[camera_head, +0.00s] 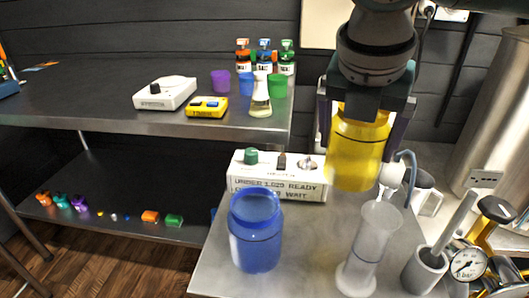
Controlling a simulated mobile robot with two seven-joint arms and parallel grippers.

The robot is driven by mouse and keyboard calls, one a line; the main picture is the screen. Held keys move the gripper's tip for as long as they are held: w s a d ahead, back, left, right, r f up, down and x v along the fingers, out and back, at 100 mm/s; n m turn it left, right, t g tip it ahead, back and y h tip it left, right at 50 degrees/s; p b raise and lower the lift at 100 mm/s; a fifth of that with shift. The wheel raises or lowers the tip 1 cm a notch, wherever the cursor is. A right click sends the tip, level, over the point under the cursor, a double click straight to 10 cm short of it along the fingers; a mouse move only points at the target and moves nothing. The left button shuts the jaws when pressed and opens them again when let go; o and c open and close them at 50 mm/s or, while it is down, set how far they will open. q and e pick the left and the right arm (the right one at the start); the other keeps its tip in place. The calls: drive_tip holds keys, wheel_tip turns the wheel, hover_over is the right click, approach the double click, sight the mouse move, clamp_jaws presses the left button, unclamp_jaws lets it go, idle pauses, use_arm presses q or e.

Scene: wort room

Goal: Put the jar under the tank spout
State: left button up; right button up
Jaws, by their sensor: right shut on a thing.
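My right gripper (360,138) comes down from the top and is shut on a yellow see-through jar (357,160). The jar is upright and in the air, in front of the wall and above the back of the steel bench. A blue jar (256,232) stands upright on the front left part of that bench. The steel tank (502,110) stands at the right edge, partly cut off. I cannot clearly make out its spout; a pale fitting with a blue hose (391,175) shows just right of the yellow jar. My left gripper is not in view.
A white control box (279,176) stands behind the blue jar. A clear measuring cylinder (370,247), a grey pot (425,268) and a pressure gauge (468,264) stand at the front right. The left shelf (60,95) holds devices, small cups and a flask.

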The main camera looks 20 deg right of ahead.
sight(347, 179)
wheel_tip(347, 179, down, 7)
drive_tip(key=shift+f+b, duration=0.1)
drive_tip(key=shift+b, duration=0.5)
wheel_tip(347, 179, down, 4)
drive_tip(key=shift+r+b, duration=0.1)
drive_tip(key=shift+b, duration=0.45)
drive_tip(key=o, duration=1.2)
drive_tip(key=shift+o, duration=0.2)
